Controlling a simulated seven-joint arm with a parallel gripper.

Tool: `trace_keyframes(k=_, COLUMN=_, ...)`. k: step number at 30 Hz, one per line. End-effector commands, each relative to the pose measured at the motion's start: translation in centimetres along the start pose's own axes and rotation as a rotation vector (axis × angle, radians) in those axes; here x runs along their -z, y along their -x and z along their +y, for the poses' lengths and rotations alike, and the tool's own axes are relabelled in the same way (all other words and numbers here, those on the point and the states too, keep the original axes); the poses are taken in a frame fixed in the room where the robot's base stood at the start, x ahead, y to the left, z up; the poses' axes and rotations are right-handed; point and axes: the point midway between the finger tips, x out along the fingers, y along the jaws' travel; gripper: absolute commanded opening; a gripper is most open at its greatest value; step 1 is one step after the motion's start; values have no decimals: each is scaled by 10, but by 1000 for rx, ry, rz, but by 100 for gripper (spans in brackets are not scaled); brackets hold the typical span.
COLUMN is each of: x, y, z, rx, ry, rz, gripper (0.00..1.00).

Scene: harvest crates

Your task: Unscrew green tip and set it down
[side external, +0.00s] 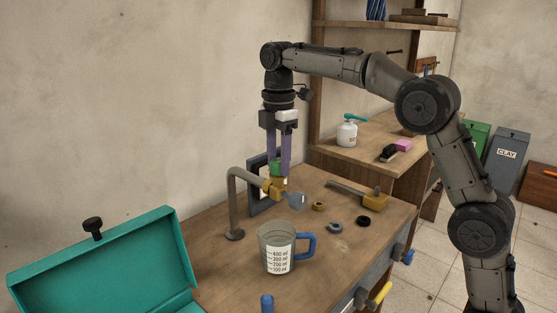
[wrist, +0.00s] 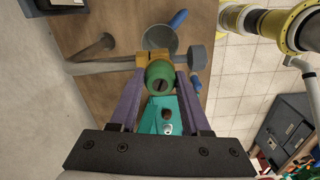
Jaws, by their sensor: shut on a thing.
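The green tip (side external: 277,168) sits at the top of the yellow-brown fitting (side external: 273,189) at the end of a bent grey pipe (side external: 233,198). The wrist view shows the tip (wrist: 160,70) end-on, round with a dark slot-like opening. My gripper (side external: 278,171) points straight down over the fitting, its purple fingers shut on the green tip from both sides. In the wrist view my gripper (wrist: 161,80) has one finger on each side of the tip. I cannot tell whether the tip is still threaded on the fitting. A blue-grey knob (side external: 297,199) sticks out beside it.
A clear measuring cup (side external: 277,236) with a blue handle stands just in front of the pipe. An open teal case (side external: 105,262) is at lower left. Bare wood shows between these things.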

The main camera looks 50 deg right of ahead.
Motion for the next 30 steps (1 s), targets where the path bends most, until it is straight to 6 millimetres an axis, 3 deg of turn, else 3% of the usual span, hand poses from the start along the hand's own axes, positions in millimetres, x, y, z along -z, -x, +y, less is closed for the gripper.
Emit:
trace_keyframes(k=23, x=0, y=0, z=-2, rx=10, ry=168, rz=0, gripper=16)
trace_keyframes(k=30, x=0, y=0, z=-2, rx=11, ry=306, rz=0, gripper=16)
